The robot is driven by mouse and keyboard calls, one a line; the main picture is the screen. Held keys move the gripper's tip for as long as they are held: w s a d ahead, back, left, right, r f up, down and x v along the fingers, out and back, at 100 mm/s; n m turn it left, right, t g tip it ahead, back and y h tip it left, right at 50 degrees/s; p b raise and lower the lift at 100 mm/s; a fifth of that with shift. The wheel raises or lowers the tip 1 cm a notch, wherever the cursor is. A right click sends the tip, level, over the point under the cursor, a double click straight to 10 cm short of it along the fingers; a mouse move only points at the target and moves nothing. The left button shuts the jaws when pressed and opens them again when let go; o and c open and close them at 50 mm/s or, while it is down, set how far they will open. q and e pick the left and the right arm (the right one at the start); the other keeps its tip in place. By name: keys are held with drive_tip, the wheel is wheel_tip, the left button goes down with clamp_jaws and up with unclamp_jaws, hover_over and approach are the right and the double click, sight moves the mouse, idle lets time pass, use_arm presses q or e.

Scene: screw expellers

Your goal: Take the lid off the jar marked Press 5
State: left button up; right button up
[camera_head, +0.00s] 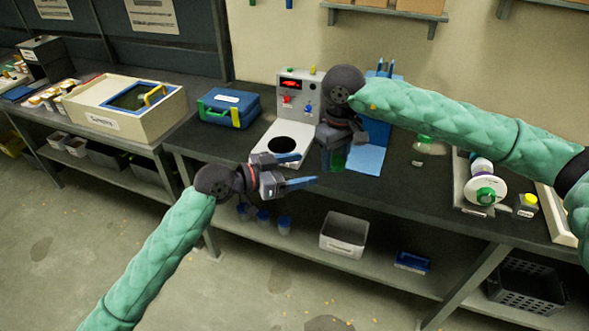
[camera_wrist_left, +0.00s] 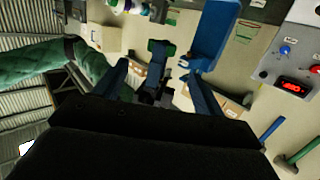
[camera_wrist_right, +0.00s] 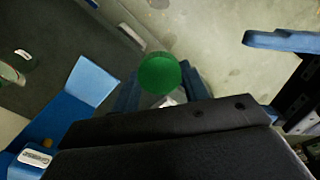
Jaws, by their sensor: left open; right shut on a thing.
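My right gripper (camera_head: 338,150) is shut on a jar with a green lid (camera_wrist_right: 160,73), held in the air above the bench's front part. In the head view the green jar (camera_head: 338,160) shows just below the gripper, mostly hidden by it. Its label is not readable, so I cannot tell if it is marked Press 5. My left gripper (camera_head: 296,170) is open and empty, just left of and lower than the held jar, its fingers pointing right. Another jar (camera_head: 421,146) with a green lid stands on the bench to the right, apart from both grippers.
A grey-white device (camera_head: 298,92) with knobs and a red display stands at the back of the bench (camera_head: 240,150). A blue toolbox (camera_head: 230,108) is left of it. A blue sheet (camera_head: 367,158) lies behind the held jar. A yellow-lidded jar (camera_head: 526,206) stands at far right.

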sight(338, 160)
use_arm(q)
drive_tip(key=x, duration=1.1)
drive_tip(key=shift+d, duration=0.1)
drive_tip(key=c, duration=1)
use_arm(e)
drive_tip(key=o, duration=1.1)
drive_tip(key=shift+o, duration=0.3)
use_arm(q)
drive_tip(key=shift+f, duration=0.1)
use_arm(e)
drive_tip(key=shift+s, duration=0.1)
use_arm(q)
drive_tip(key=shift+w, duration=0.1)
use_arm(e)
drive_tip(key=shift+a+r, duration=0.1)
